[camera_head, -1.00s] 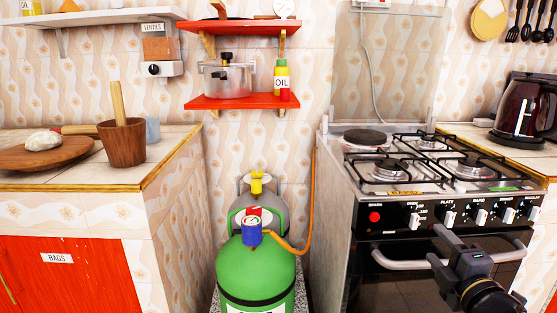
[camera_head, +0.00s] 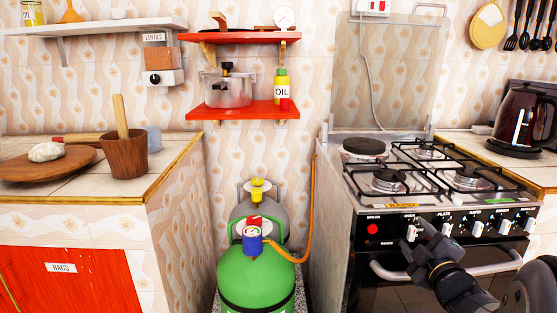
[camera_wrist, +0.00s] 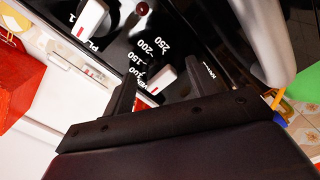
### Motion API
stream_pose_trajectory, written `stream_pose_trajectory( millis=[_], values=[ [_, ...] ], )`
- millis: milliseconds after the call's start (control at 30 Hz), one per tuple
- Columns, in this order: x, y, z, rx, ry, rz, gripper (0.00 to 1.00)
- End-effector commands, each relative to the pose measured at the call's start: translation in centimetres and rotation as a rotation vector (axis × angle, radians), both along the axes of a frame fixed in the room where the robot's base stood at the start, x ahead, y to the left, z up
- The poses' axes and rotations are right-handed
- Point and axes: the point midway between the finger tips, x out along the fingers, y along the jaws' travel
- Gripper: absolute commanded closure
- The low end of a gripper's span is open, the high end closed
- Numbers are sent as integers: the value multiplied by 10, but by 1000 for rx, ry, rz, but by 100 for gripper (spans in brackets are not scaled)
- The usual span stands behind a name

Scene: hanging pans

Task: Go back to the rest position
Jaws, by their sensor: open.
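My gripper (camera_head: 426,232) is at the front panel of the stove, at the oven knob (camera_head: 411,233). In the wrist view, the gripper's two black fingers (camera_wrist: 160,68) stand apart. The white oven knob (camera_wrist: 156,82) shows between them, with printed temperature numbers beside it. I cannot tell whether a finger touches the knob. The gripper holds nothing that I can see. The arm comes in from the lower right of the head view.
The stove (camera_head: 385,216) has a front handle (camera_head: 490,268) just below my gripper. A green gas cylinder (camera_head: 255,280) with an orange hose (camera_head: 309,205) stands left of it. A kettle (camera_head: 522,118) is on the right counter. Open space lies before the stove.

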Motion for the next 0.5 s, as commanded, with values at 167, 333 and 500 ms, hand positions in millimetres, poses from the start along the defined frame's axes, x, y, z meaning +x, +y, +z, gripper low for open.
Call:
stream_pose_trajectory(
  millis=[167, 333, 500],
  values=[
    [0, 1, 4, 145, 7, 0, 45],
    [0, 1, 3, 275, 13, 0, 45],
    [0, 2, 3, 399, 16, 0, 45]
  ],
)
